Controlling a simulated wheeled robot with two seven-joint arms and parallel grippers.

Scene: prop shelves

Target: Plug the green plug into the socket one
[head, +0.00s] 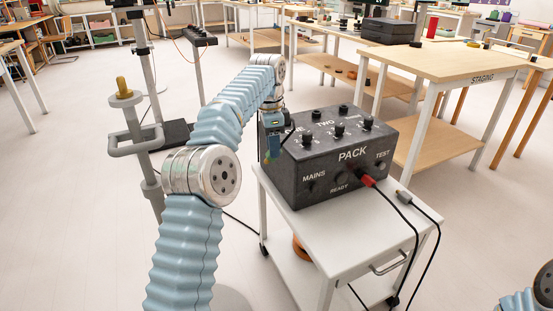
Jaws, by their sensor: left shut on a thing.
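The black box marked PACK (315,180) stands on a white cart. Its sloped top carries several black knobs or sockets in groups; TWO is readable, and the label to its left is partly covered by my gripper. My left gripper (272,150) is at the box's left end, shut on a small greenish thing, apparently the green plug, mostly hidden by the fingers. Whether it touches a socket I cannot tell. A red plug (367,181) sits in the front face near READY, its cable hanging down. My right gripper is out of view.
The white cart top (345,235) is mostly clear in front of the box; a grey plug (404,194) with a black cable lies at its right. A grey stand (137,145) is left of my arm. A STAGING table (440,62) stands behind right.

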